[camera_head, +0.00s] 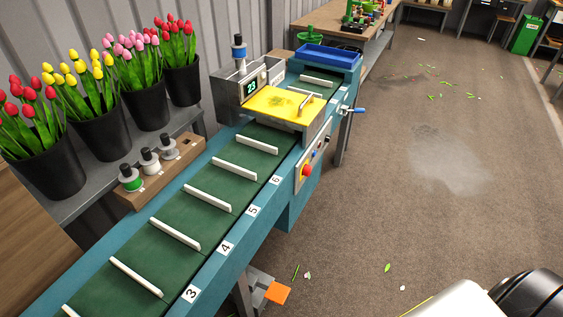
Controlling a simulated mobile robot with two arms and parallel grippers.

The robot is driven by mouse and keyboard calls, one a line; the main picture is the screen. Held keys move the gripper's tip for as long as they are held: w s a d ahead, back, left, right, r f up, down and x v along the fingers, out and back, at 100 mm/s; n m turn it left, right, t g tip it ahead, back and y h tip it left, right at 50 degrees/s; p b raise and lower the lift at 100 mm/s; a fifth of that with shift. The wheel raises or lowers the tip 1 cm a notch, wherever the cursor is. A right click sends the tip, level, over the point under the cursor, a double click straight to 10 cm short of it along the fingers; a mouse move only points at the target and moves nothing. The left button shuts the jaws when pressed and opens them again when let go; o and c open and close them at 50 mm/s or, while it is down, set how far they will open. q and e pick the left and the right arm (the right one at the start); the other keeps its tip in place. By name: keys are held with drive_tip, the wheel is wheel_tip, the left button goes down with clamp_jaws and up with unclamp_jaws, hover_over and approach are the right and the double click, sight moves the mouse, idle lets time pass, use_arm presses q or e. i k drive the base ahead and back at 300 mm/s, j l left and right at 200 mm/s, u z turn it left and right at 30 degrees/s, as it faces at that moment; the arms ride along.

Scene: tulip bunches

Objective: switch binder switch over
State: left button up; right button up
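The binder (283,103) stands over the far part of the green conveyor, with a yellow cover and a metal handle on top. A small display (251,87) on its left reads about 23. A grey control panel (313,160) is on the conveyor's right side below the binder. It carries a red round control (306,171) and some smaller controls. Which of these is the switch, and its position, is too small to tell. Neither gripper is in view. A white and black part of my own body shows at the bottom right.
The green belt (205,197) has white crossbars and numbered labels along its teal right edge. Several black buckets of tulips (96,133) stand at the left, beside a wooden rack (160,172) of spools. A blue tray (329,57) is at the far end.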

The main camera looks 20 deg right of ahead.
sight(307, 171)
drive_tip(key=i+l+u, duration=0.25)
drive_tip(key=l+u, duration=0.15)
drive_tip(key=l, duration=0.95)
drive_tip(key=l+u, duration=0.4)
drive_tip(key=l, duration=1)
drive_tip(key=i, duration=0.05)
